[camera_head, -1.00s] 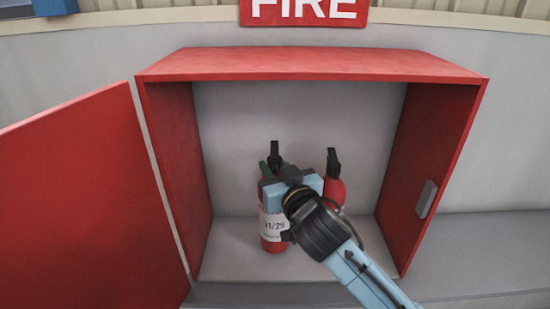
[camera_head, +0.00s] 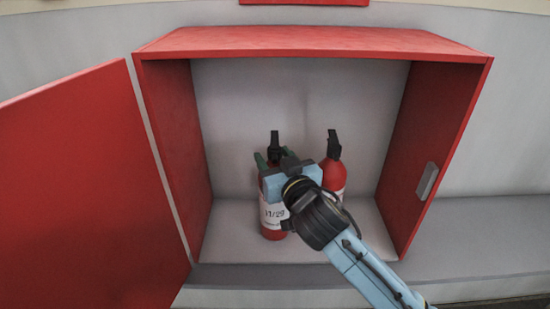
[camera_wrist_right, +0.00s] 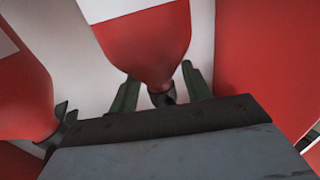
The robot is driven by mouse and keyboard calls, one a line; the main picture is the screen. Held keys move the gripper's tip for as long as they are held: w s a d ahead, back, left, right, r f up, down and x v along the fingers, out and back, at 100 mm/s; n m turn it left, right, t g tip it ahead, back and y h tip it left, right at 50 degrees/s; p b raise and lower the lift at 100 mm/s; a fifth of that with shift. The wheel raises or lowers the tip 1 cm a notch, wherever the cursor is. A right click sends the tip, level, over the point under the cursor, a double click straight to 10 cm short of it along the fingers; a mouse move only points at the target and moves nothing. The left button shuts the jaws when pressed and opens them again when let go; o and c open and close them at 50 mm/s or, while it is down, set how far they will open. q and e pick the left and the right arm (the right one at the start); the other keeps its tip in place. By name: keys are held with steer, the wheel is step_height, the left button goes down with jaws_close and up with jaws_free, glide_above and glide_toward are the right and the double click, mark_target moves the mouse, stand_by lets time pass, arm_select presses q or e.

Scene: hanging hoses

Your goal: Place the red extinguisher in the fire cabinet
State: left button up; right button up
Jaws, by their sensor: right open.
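The red fire cabinet (camera_head: 330,42) stands open. A red extinguisher (camera_head: 272,218) with a white label and black top stands upright on its floor, left of centre. A second red extinguisher (camera_head: 333,174) stands to its right, partly hidden by my right arm. My right gripper (camera_head: 274,157) is open at the top of the labelled extinguisher. In the right wrist view, the green fingers of the right gripper (camera_wrist_right: 160,88) lie on either side of the neck of the labelled extinguisher (camera_wrist_right: 150,45); contact cannot be told. The second extinguisher (camera_wrist_right: 20,90) is at the left there. My left gripper is not in view.
The cabinet's red door (camera_head: 85,190) is swung open to the left. The cabinet's right wall (camera_head: 440,140) carries a grey latch (camera_head: 427,181). Free floor shows inside the cabinet on both sides of the extinguishers. A grey ledge (camera_head: 480,230) runs along outside.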

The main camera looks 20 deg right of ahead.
steer(key=shift+r, duration=0.1)
steer(key=shift+s+r, duration=0.1)
steer(key=shift+s, duration=0.05)
steer(key=s+d, duration=0.1)
steer(key=s, duration=1)
steer(key=shift+s+d, duration=0.2)
steer(key=shift+s, duration=0.1)
